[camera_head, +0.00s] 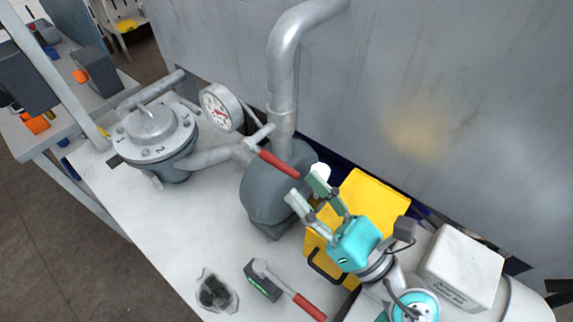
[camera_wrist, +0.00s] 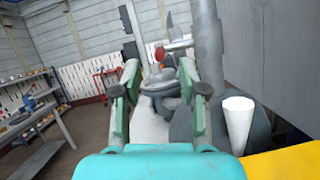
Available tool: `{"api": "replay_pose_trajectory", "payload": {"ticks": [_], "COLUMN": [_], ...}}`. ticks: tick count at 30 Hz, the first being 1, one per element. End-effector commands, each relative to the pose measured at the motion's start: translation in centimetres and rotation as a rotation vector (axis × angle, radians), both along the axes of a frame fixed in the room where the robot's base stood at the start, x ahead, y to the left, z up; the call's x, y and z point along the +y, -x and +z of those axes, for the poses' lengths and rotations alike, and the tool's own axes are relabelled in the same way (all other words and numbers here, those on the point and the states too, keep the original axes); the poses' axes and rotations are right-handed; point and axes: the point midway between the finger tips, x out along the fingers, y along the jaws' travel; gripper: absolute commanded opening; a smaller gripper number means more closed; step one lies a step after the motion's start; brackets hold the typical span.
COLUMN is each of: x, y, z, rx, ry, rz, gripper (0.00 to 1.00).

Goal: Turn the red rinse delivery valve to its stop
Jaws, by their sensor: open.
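A red-handled lever valve (camera_head: 279,163) sits on the pipe joint above the grey pump body, beside the upright pipe. Its handle points down and right in the head view. In the wrist view a red end (camera_wrist: 160,54) shows between the fingers, farther out. My gripper (camera_head: 307,190) is open, with its fingertips just past the handle's free end; I cannot tell if they touch it. Both green fingers also show in the wrist view (camera_wrist: 159,75), apart with nothing held. A second red-handled lever (camera_head: 309,307) lies low on the bench near a small dark block with green marks.
A round dial gauge (camera_head: 221,108) and a flanged, numbered housing (camera_head: 155,130) stand left of the pump (camera_head: 265,195). A yellow case (camera_head: 372,205) and a white box (camera_head: 461,268) lie at right. A metal wall (camera_head: 430,90) closes the back. The front left bench is mostly clear.

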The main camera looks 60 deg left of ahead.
Motion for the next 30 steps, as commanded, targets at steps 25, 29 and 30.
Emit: {"api": "replay_pose_trajectory", "payload": {"ticks": [25, 29, 30], "x": [4.9, 4.9, 4.9], "y": [1.1, 1.1, 1.1], "z": [2.0, 2.0, 2.0], "rx": [0.002, 0.002, 0.002], "ry": [0.000, 0.000, 0.000], "rz": [0.000, 0.000, 0.000], "gripper": [0.20, 0.00, 0.00]}}
